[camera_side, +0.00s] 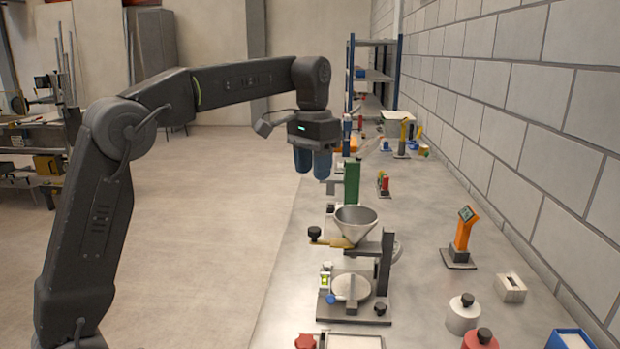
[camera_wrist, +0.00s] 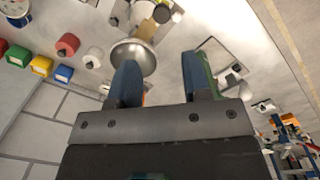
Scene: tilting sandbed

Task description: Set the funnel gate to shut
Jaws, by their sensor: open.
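A metal funnel (camera_side: 356,222) sits on a dark stand (camera_side: 385,268) in the side view. Its gate (camera_side: 334,243) is a brass-yellow slide with a black knob (camera_side: 314,233), sticking out to the left under the funnel. I cannot tell its exact setting. In the wrist view the funnel (camera_wrist: 130,62) is by the left fingertip, and the yellow gate (camera_wrist: 146,29) shows above it, with the knob near the top. My gripper (camera_side: 313,172), with blue fingers, is open and empty, above and behind the funnel. It also shows in the wrist view (camera_wrist: 159,60).
Below the funnel stands a round pan (camera_side: 350,287) on a base. A green post (camera_side: 352,183) is close beside my gripper. A grey wall bounds the bench.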

